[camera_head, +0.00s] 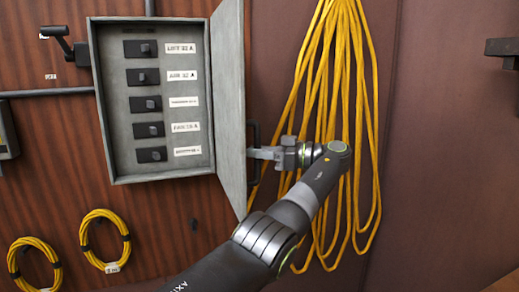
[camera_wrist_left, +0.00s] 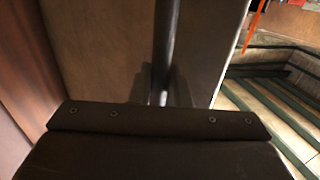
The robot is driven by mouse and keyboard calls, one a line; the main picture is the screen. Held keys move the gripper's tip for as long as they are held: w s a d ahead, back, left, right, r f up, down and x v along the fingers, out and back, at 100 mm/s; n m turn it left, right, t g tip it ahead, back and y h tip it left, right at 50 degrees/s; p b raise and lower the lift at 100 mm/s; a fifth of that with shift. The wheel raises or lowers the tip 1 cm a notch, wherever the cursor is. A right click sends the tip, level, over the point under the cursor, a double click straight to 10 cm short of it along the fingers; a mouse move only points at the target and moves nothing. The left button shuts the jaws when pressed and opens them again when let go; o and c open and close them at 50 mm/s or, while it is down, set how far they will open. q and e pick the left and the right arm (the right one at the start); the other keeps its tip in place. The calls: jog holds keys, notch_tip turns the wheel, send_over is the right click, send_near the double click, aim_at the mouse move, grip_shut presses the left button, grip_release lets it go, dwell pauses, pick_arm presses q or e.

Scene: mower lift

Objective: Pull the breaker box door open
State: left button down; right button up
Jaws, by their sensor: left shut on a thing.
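The grey breaker box (camera_head: 118,172) is on the wood-panelled wall in the head view. Its door (camera_head: 230,100) stands open, swung out on the right side. Inside, several dark breakers with white labels show in a column. A dark bar handle (camera_head: 253,150) is on the outer face of the door. My left gripper (camera_head: 256,153) is shut on the handle. In the left wrist view, the handle (camera_wrist_left: 168,40) runs up from between the fingers (camera_wrist_left: 160,90) against the door face (camera_wrist_left: 105,45). My right gripper is not in view.
A big hank of yellow cable (camera_head: 340,70) hangs behind my left arm, close to the wrist. Two smaller yellow coils (camera_head: 105,240) hang at the lower left. A lever (camera_head: 62,42) sticks out left of the box. A dark bracket (camera_head: 503,47) is at the right edge.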

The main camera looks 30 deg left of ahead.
pick_arm(q)
jog(key=shift+w+d+r, duration=0.1)
jog(key=shift+w+r, duration=0.15)
jog(key=shift+w, duration=0.1)
dwell(0.4)
jog(key=c, duration=1.6)
grip_release()
jog(key=shift+c, duration=0.2)
jog(key=shift+o, duration=1)
jog(key=shift+f, duration=0.2)
